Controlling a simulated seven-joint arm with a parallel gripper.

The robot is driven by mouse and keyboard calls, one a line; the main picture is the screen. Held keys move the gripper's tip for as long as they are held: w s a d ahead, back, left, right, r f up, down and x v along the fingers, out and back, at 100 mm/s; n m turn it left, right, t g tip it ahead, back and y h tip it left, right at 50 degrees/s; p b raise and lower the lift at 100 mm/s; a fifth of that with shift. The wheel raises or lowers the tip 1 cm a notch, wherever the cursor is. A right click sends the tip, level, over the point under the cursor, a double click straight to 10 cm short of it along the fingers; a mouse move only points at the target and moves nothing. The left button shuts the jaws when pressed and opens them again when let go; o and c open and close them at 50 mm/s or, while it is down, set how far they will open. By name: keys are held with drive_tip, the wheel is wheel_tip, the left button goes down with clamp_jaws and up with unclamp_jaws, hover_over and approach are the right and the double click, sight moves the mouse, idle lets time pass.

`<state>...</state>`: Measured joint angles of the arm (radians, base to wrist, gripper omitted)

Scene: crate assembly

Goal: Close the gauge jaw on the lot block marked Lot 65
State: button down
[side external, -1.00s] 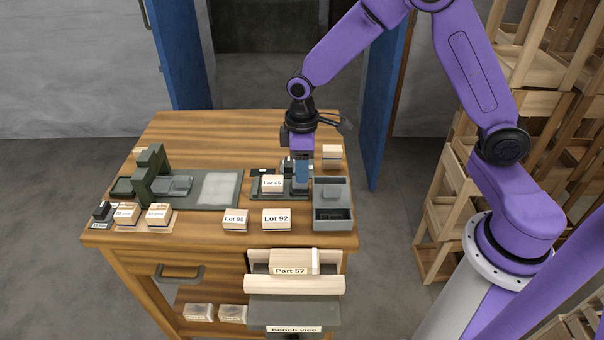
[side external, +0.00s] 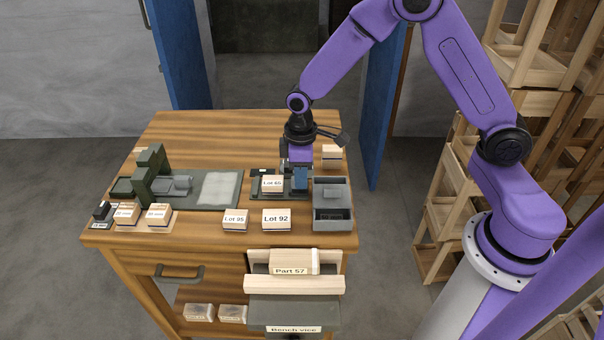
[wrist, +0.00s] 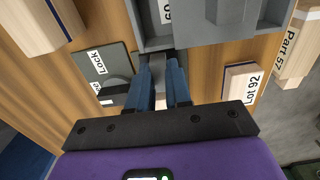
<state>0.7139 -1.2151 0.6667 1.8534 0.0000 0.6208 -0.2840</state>
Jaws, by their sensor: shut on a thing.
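The lot block marked Lot 65 (side external: 272,184) sits on the dark gauge plate (side external: 262,196) in the side view, label facing the camera. My gripper (side external: 300,181) is down at the plate's right part, just right of the block. In the wrist view, its blue fingers (wrist: 166,88) are shut on a narrow grey upright part, seemingly the gauge jaw (wrist: 158,66). The Lot 65 block is not visible in the wrist view. The side view does not clearly show whether the jaw touches the block.
A grey box (side external: 333,222) stands close to the right of my gripper. Blocks Lot 95 (side external: 235,224) and Lot 92 (side external: 276,225) lie in front. Another block (side external: 332,151) lies behind. A dark LOCK plate (wrist: 103,66) shows beside the fingers. A bench vice assembly (side external: 150,180) stands left.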

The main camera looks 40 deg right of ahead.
sight(291, 185)
drive_tip(key=shift+w+a, duration=0.75)
drive_tip(key=shift+a, duration=0.1)
drive_tip(key=c, duration=1)
unclamp_jaws()
drive_tip(key=shift+c, duration=0.2)
drive_tip(key=shift+r, duration=0.1)
wheel_tip(291, 185, up, 17)
drive_tip(key=shift+r, duration=0.15)
drive_tip(key=shift+s, duration=0.1)
drive_tip(key=s+d+f+n, duration=0.1)
drive_tip(key=s+d, duration=0.2)
drive_tip(key=s, duration=1.1)
drive_tip(key=s+d+f+n, duration=0.2)
drive_tip(key=s, duration=1.2)
drive_tip(key=shift+s+d+f+n, duration=0.2)
drive_tip(key=shift+d+f+n, duration=0.1)
drive_tip(key=shift+d, duration=0.1)
